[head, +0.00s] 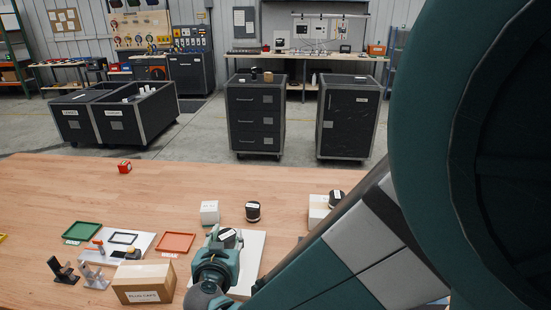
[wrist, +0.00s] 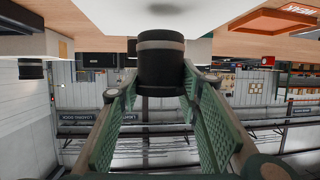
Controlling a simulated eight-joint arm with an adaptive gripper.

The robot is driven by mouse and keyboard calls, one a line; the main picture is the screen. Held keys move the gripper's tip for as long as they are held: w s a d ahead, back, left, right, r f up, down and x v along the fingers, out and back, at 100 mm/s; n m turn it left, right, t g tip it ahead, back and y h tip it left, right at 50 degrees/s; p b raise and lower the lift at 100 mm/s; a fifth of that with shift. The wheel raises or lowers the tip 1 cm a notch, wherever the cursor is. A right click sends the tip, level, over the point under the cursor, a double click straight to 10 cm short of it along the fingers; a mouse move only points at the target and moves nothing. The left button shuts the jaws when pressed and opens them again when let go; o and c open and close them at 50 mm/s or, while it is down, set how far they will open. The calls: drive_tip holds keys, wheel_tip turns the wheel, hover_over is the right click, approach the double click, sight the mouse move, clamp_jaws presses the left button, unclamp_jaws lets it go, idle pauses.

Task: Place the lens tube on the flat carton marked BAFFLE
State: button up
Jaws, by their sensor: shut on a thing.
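My gripper (wrist: 160,88) is shut on a black tube with a grey band (wrist: 161,62), which looks like the lens tube. In the head view my gripper (head: 226,248) holds the dark tube (head: 229,236) over a white board (head: 254,252). Whether the tube touches the board cannot be told. A similar dark cylinder (head: 253,211) stands behind and to the right. A pale, low carton (head: 317,211) lies further right, partly behind my arm, with another dark cylinder (head: 336,198) at it. No BAFFLE mark is readable.
A small white box (head: 209,212) stands behind the gripper. A brown labelled carton (head: 144,283) stands at the front left. An orange tray (head: 176,243) and a green tray (head: 82,231) lie left. A red box (head: 125,167) stands further back. The table's rear middle is clear.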

sight(223, 234)
drive_tip(key=shift+f+b, duration=0.3)
drive_tip(key=shift+f, duration=1.05)
drive_tip(key=shift+f, duration=0.15)
drive_tip(key=o, duration=1)
drive_tip(key=shift+s+r, duration=0.15)
drive_tip(key=shift+r, duration=0.1)
drive_tip(key=p+v, duration=0.1)
drive_tip(key=v, duration=0.4)
wheel_tip(223, 234, up, 5)
drive_tip(key=shift+f+p, duration=0.1)
drive_tip(key=shift+p, duration=0.8)
drive_tip(key=shift+r, duration=1)
